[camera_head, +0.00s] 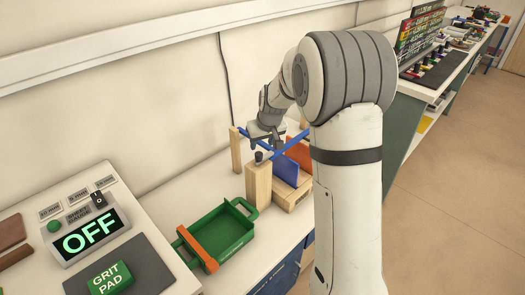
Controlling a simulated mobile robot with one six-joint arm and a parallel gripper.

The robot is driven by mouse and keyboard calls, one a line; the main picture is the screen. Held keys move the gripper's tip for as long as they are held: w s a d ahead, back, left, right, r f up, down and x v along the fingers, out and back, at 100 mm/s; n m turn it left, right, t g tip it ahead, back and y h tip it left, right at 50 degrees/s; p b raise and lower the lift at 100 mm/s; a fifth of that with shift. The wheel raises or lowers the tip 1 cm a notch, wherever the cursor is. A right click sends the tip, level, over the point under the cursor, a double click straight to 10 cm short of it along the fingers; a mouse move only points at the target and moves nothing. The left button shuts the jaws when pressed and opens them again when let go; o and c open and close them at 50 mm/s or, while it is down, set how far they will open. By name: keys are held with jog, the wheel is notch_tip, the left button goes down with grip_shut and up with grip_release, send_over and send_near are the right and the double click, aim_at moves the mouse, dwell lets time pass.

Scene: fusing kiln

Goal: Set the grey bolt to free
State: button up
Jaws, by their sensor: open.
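My gripper (265,138) is open above a wooden stand on the bench, with its fingers pointing down. The stand has a front wooden post (258,185), a rear post and blue bars (290,146). A small dark grey knob (258,156) sits at the top of the front post, just below my gripper. It may be the grey bolt, but it is too small to tell its setting. My gripper looks close to it; I cannot tell whether they touch. My arm hides the right part of the stand.
A green tray (228,238) with an orange bar (198,248) across it stands left of the stand. A control box with an OFF display (90,237) and a green grit pad (111,278) are at the lower left. The wall is close behind. Open floor (455,160) lies at the right.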

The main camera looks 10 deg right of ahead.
aim_at(259, 154)
jog(key=x, duration=0.7)
jog(key=shift+w+f+p, duration=0.1)
jog(key=shift+f+p, duration=0.25)
jog(key=shift+c, duration=0.3)
grip_shut()
